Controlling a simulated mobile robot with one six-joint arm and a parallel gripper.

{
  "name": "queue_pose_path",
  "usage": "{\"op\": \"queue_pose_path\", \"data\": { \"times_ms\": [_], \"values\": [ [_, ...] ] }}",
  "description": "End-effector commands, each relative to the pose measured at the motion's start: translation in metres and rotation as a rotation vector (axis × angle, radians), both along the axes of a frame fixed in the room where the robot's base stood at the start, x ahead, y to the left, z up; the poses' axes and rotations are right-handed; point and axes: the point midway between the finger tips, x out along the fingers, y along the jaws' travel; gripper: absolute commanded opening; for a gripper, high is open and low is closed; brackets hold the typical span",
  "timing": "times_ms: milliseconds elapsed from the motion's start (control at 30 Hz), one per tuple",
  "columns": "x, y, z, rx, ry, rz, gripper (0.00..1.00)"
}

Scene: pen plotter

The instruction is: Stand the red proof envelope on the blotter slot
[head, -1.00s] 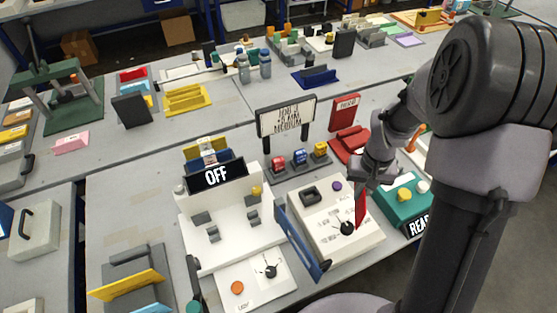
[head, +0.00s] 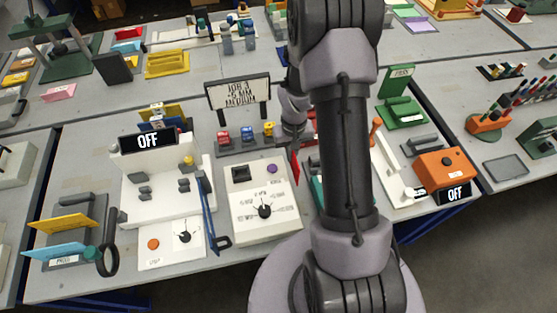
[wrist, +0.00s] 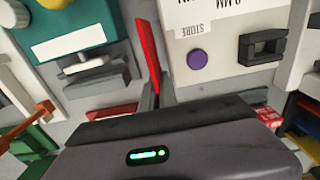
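The red proof envelope (head: 295,168) hangs upright and nearly edge-on at the right side of the white dial panel, left of my arm. In the wrist view the envelope (wrist: 147,50) is a thin red strip rising from my gripper (wrist: 150,98). My gripper appears shut on it; the fingertips are mostly hidden behind the dark gripper body. In the head view my gripper is largely hidden by my arm. A grey slotted stand (head: 88,228) at the lower left holds a yellow card and a light-blue card. I cannot tell which holder is the blotter slot.
An orange box (head: 446,168) stands to the right. A job sign (head: 238,93) stands behind the panel. Several holders fill the back table.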

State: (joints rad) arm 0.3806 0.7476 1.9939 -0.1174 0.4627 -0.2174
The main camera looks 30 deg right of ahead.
Motion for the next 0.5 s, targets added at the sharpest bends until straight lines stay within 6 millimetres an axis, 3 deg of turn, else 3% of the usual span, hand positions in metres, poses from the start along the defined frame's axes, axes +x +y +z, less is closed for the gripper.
{"op": "queue_pose_path", "data": {
  "times_ms": [200, 500],
  "values": [
    [0.000, 0.000, -0.039, 0.001, 0.002, 0.001, 0.00],
    [0.000, 0.000, -0.042, 0.000, 0.000, 0.001, 0.00]
  ]
}}
